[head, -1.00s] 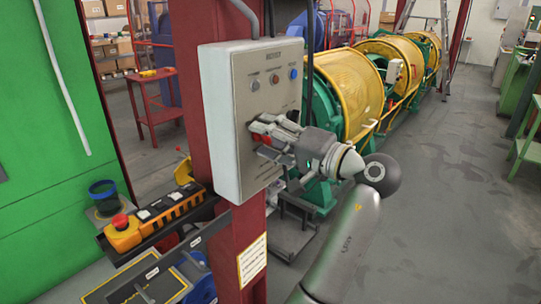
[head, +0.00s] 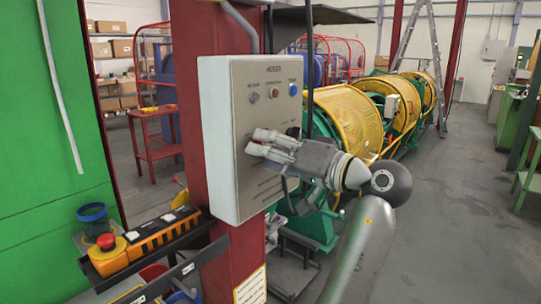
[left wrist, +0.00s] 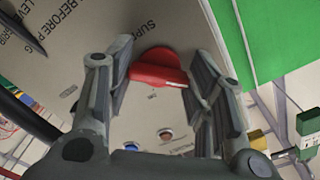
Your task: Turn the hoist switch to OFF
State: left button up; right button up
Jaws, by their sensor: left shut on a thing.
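The hoist switch is a red rotary handle (left wrist: 158,72) on the face of the grey control box (head: 222,150). In the left wrist view its bar lies roughly across the picture, between my two fingers. My left gripper (head: 257,143) is at the box front, below the row of buttons, and it also shows in the left wrist view (left wrist: 162,85). It is shut on the red handle. The switch's position marks are not readable. My right gripper is in neither view.
The box hangs on a red column (head: 190,120) with several small buttons above my gripper. A tray with an orange-and-black control station (head: 165,228) and red stop button (head: 106,241) juts out lower left.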

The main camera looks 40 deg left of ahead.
aim_at(259, 99)
pick_arm(q)
jog(key=o, duration=1)
jog(key=shift+o, duration=0.2)
jog(key=r, duration=0.4)
jog(key=w+r, duration=0.1)
jog(key=r, duration=0.2)
jog(key=shift+a+r, duration=0.1)
jog(key=shift+a, duration=0.15)
jog(key=r, duration=0.1)
jog(key=s+r, duration=0.1)
jog(key=r, duration=0.1)
jog(key=shift+s+d, duration=0.3)
jog(key=shift+d, duration=0.1)
jog(key=shift+w+a+f, duration=0.15)
jog(key=shift+w+a, duration=0.1)
jog(key=shift+w, duration=0.2)
jog(key=shift+s+d, duration=0.1)
jog(key=shift+s, duration=0.1)
jog(key=shift+w, duration=0.1)
